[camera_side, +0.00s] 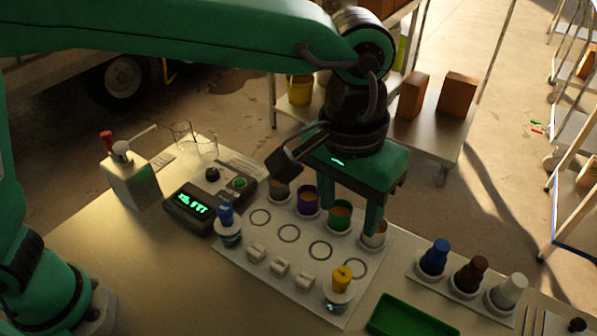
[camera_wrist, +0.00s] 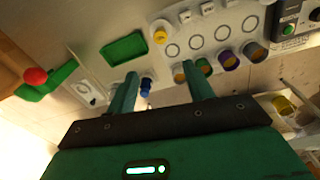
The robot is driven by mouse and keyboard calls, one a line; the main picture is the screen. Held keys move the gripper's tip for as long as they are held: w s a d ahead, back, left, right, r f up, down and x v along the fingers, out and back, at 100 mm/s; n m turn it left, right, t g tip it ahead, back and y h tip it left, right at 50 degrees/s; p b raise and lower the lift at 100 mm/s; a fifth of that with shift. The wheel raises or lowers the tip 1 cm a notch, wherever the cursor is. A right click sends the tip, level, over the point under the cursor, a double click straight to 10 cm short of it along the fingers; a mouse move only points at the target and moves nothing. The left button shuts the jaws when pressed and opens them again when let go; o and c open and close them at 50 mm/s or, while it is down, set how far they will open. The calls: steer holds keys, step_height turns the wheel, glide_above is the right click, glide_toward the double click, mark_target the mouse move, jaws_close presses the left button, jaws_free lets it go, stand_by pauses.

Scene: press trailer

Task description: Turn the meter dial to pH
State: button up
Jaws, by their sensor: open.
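The meter (camera_side: 180,212) sits on the bench at left in the side view, its screen lit green. Its black dial (camera_side: 212,174) is beside a green button (camera_side: 239,182); the dial's pointer setting is too small to read. In the wrist view, part of the meter (camera_wrist: 290,42) shows at the upper right corner, with the dial (camera_wrist: 315,15) at the edge. My gripper (camera_side: 372,228) is to the right of the meter, above the right end of the cup row. In the wrist view my gripper (camera_wrist: 160,72) has its fingers apart with nothing held between them.
Several colored cups (camera_side: 308,200) stand in a row on a white mat with printed circles (camera_side: 290,233). A blue-capped bottle (camera_side: 228,228) stands close to the meter. A dispenser (camera_side: 131,180) is at left. Three capped bottles (camera_side: 470,275) and a green tray (camera_side: 405,318) are at right.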

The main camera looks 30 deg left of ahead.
steer(key=w+a+f+n, duration=0.2)
steer(key=w+a+f, duration=0.2)
steer(key=w+a, duration=0.45)
steer(key=n, duration=0.6)
glide_above(212, 171)
steer(key=shift+g+y, duration=0.3)
step_height(212, 171, down, 10)
steer(key=shift+a+r, duration=0.1)
steer(key=shift+f, duration=3.95)
steer(key=c, duration=1)
